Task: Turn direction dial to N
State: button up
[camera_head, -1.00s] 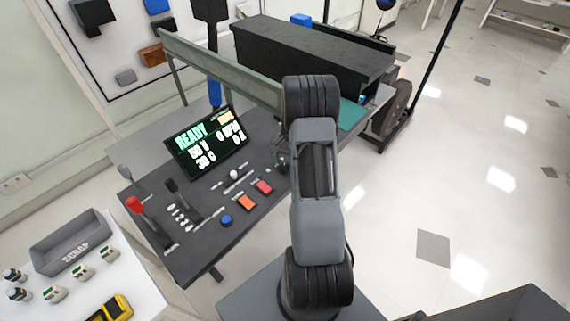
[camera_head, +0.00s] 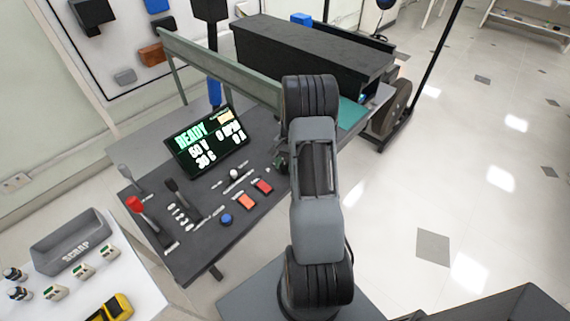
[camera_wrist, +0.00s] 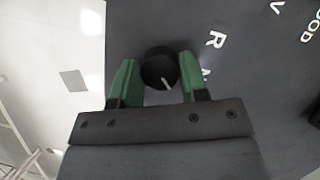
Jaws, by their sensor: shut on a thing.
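The direction dial (camera_wrist: 156,72) is a round black knob with a white pointer line, seen in the wrist view. My gripper (camera_wrist: 159,63) has its two green fingers on either side of the knob and is shut on it. The pointer line slants toward the lower right of the wrist picture. A white letter R stands right of the dial, and another letter below it is partly hidden by the right finger. In the head view my arm hides the dial, and only a bit of my gripper (camera_head: 281,163) shows at the console's right side.
The console (camera_head: 205,248) carries a lit screen (camera_head: 207,143) reading READY, red and grey levers, a blue button (camera_head: 226,219) and two red-orange switches. A long black box (camera_head: 310,55) stands behind. A white table with a grey SCRAP tray (camera_head: 70,243) is at lower left.

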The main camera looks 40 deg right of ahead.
jog(key=n+g+h+b, duration=0.1)
jog(key=n, duration=0.3)
jog(key=shift+w+n, duration=0.1)
jog(key=shift+n, duration=0.3)
jog(key=shift+a+n+g+h, duration=0.15)
jog(key=shift+n+h, duration=0.3)
jog(key=shift+n, duration=0.5)
jog(key=shift+d+n+g+h, duration=0.15)
jog(key=shift+n+h, duration=0.3)
jog(key=shift+n, duration=0.5)
jog(key=shift+a, duration=0.1)
jog(key=o, duration=0.9)
jog(key=shift+r, duration=0.1)
